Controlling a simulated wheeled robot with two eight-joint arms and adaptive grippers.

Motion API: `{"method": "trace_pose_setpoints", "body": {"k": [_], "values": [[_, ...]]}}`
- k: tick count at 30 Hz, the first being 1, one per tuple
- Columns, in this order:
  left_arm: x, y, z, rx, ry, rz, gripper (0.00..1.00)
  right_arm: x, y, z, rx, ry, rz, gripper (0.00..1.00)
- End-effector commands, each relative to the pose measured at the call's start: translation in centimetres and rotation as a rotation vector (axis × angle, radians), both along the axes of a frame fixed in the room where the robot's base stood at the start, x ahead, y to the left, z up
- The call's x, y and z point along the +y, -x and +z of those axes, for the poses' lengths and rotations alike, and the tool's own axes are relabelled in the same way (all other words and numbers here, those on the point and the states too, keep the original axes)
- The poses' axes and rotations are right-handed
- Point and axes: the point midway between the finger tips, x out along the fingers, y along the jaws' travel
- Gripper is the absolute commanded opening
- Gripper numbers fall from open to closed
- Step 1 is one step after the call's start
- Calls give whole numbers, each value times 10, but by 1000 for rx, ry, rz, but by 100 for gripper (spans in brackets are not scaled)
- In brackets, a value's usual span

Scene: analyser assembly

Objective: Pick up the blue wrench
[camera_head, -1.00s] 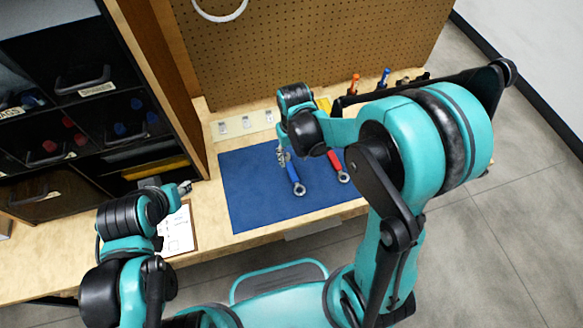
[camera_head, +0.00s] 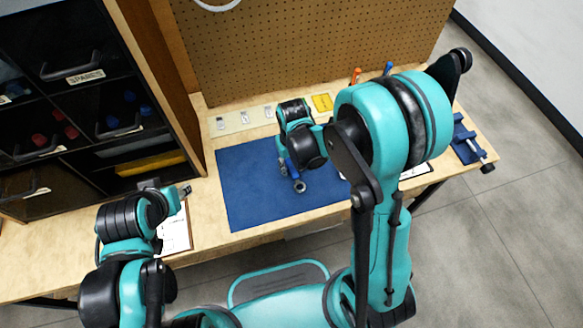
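The blue wrench (camera_head: 299,187) lies on the blue mat (camera_head: 250,190). Its ring end and a short piece of its shaft show in the head view; my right wrist covers the rest. My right gripper (camera_head: 283,162) is low at the wrench's upper part, mostly hidden under the wrist. I cannot tell whether its fingers are closed or touching the wrench. My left gripper (camera_head: 184,191) is over the bench left of the mat, away from the wrench. Its fingers are too small to judge.
A clipboard with paper (camera_head: 176,232) lies left of the mat. A black drawer cabinet (camera_head: 85,100) stands at left and a pegboard (camera_head: 310,50) at the back. A blue vise (camera_head: 465,143) sits at the bench's right end. The mat's left half is clear.

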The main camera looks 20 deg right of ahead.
Motion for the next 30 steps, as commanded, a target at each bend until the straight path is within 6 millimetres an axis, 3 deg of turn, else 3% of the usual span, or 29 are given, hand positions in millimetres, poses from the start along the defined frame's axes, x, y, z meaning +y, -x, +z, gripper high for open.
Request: {"method": "trace_pose_setpoints", "body": {"k": [1,3,16,20,24,30], "values": [[0,0,0,0,0,0,40,0,0,0,0,0,0,15],[0,0,0,0,0,0,40,0,0,0,0,0,0,0],[0,0,3,0,0,0,40,0,0,6,0,0,0,0],[0,0,12,0,0,0,40,0,0,21,-1,-1,0,0],[0,0,26,0,0,0,40,0,0,48,-1,-2,0,0],[0,0,42,0,0,0,40,-49,10,74,-1,-2,-8,0]]}}
